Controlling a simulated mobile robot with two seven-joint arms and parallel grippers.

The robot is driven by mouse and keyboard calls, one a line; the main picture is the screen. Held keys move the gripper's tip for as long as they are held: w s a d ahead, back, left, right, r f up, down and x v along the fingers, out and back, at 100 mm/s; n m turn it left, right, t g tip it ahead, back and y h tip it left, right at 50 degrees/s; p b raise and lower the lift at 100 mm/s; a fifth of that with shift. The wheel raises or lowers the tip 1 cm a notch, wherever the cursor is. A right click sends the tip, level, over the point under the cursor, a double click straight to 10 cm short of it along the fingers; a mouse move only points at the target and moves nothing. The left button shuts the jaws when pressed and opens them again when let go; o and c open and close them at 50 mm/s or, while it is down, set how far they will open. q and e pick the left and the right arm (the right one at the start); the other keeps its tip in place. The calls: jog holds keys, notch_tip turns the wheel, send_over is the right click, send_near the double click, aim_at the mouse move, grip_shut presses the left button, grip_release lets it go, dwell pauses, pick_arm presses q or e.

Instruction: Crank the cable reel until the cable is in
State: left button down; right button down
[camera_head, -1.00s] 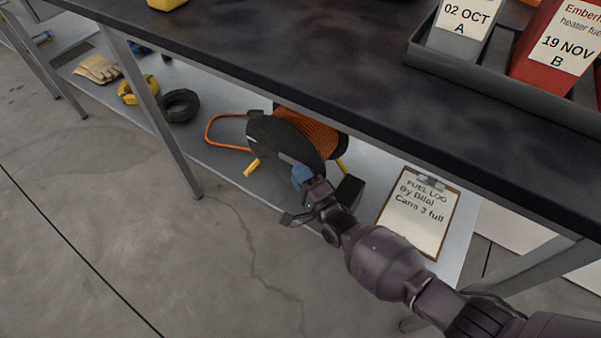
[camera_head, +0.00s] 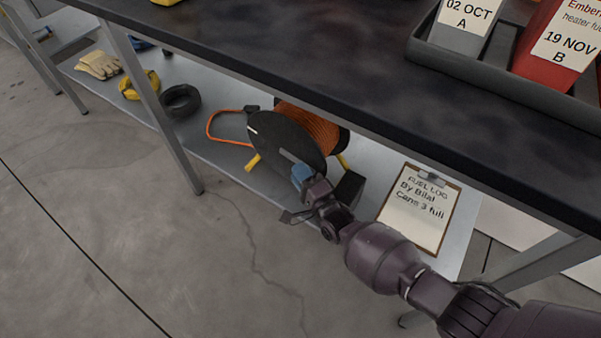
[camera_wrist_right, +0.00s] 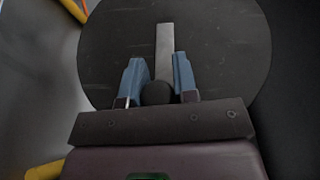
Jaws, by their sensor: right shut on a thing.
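The cable reel (camera_head: 285,138) stands on the lower shelf, with a black round side disc facing me and orange cable wound behind it. A loop of orange cable (camera_head: 212,128) lies out to its left on the shelf. My right gripper (camera_head: 301,174) is at the lower front of the disc. In the right wrist view, its blue fingers (camera_wrist_right: 154,82) are shut on the dark round crank knob (camera_wrist_right: 156,93). A grey crank arm (camera_wrist_right: 164,50) runs from the knob across the disc (camera_wrist_right: 215,50). My left gripper is not in view.
A clipboard (camera_head: 418,210) lies right of the reel. A black coil (camera_head: 181,101), a yellow coil (camera_head: 139,85) and gloves (camera_head: 99,65) lie to the left. The dark tabletop (camera_head: 300,60) overhangs the shelf, and a table leg (camera_head: 155,110) stands left of the reel.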

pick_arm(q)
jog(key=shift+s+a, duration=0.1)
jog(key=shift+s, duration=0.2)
pick_arm(e)
jog(key=shift+f, duration=0.1)
jog(key=c, duration=0.9)
grip_release()
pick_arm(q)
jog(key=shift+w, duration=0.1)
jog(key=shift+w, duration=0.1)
pick_arm(e)
jog(key=shift+s+d, duration=0.15)
jog(key=shift+s, duration=0.05)
pick_arm(q)
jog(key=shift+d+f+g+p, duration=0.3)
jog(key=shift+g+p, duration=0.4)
jog(key=shift+p, duration=0.55)
pick_arm(e)
jog(key=v, duration=1)
jog(key=shift+s, duration=0.2)
jog(key=shift+d, duration=0.1)
